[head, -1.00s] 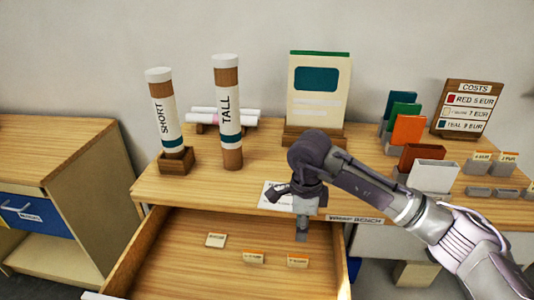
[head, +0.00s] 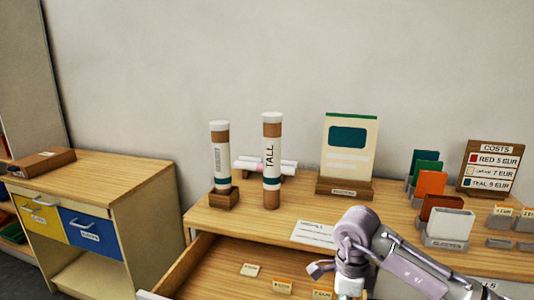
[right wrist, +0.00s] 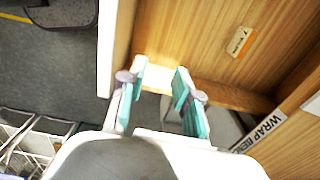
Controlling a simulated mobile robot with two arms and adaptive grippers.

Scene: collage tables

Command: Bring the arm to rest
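My right arm comes in from the right in the head view, over the front of the wooden bench (head: 400,213). Its gripper (head: 347,290) hangs at the bottom edge of that view, near the right side of the open drawer (head: 225,262), partly cut off. In the right wrist view, the right gripper's (right wrist: 160,72) two teal-padded fingers stand apart with nothing between them. Below them show the drawer's wooden wall and part of its floor, with a small tag (right wrist: 240,41). My left gripper is in neither view.
On the bench stand a SHORT tube (head: 220,155), a TALL tube (head: 272,160), a display board (head: 349,148), coloured card holders (head: 430,183) and a costs sign (head: 489,166). A cabinet (head: 110,168) with yellow and blue drawers stands left. Several small tags lie in the drawer.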

